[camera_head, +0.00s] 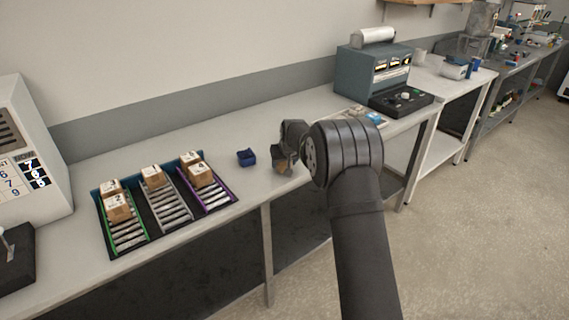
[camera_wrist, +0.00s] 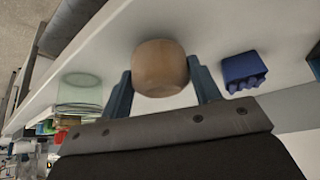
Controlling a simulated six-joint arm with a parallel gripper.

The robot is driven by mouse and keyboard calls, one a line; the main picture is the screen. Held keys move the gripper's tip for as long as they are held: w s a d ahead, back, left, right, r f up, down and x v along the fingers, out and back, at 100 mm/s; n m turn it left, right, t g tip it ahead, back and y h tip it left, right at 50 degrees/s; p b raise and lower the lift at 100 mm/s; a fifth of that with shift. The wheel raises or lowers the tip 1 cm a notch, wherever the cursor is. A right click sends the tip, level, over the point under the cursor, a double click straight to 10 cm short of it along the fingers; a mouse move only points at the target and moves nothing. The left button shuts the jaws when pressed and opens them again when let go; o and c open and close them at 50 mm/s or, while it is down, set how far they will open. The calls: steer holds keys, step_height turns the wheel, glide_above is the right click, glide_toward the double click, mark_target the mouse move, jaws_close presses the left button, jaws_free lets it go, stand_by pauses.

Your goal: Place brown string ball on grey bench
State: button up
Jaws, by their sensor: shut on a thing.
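My gripper (camera_wrist: 160,88) is shut on the brown string ball (camera_wrist: 160,66), which shows as a smooth tan-brown rounded shape between the two blue-grey fingers in the wrist view. In the head view, my gripper (camera_head: 284,158) is over the front part of the long light grey bench (camera_head: 225,132), left of my dark wrist. The ball is mostly hidden there by my gripper. I cannot tell whether the ball touches the bench top or is held just above it.
Further left is a rack (camera_head: 168,207) with several numbered boxes. A teal machine (camera_head: 375,72) stands at the bench's right end. A translucent green cylinder (camera_wrist: 80,92) shows in the wrist view. The bench behind my gripper is clear.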

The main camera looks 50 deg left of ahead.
steer(key=shift+f, duration=0.25)
steer(key=shift+f, duration=0.2)
steer(key=o, duration=1)
steer(key=shift+r, duration=0.15)
steer(key=shift+r, duration=0.2)
steer(key=v, duration=1.1)
steer(key=shift+s+d+r, duration=0.1)
steer(key=shift+d+r, duration=0.2)
